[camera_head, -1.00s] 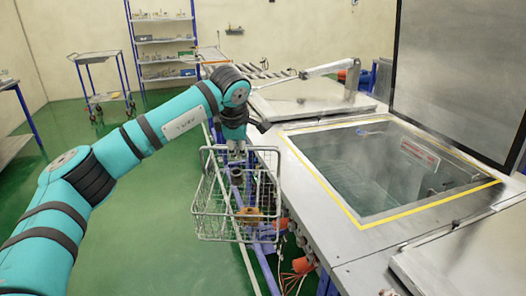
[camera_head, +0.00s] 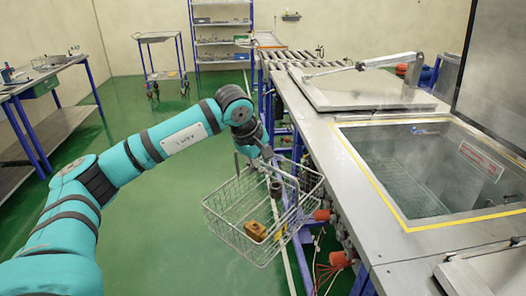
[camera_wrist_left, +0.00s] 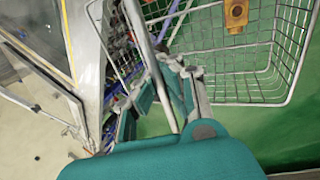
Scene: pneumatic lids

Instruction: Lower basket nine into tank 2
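My left gripper (camera_head: 266,157) is shut on the handle of a wire basket (camera_head: 222,208). The basket hangs tilted beside the bench, over the green floor, and also shows in the left wrist view (camera_wrist_left: 270,98). A brass-coloured part (camera_head: 255,230) lies in it, and a dark round part (camera_head: 276,189) shows at its far side. No number is readable on the basket. An open tank (camera_head: 402,180) with a yellow-edged rim is set in the bench top to the right, with liquid inside. I cannot read a tank number. My right gripper is out of view.
A dark raised panel (camera_head: 500,80) stands behind the open tank. A closed lid (camera_head: 360,90) with a pneumatic arm lies beyond it. Hoses and orange fittings (camera_head: 340,258) line the bench side near the basket. The floor to the left is clear as far as a side table (camera_head: 40,75).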

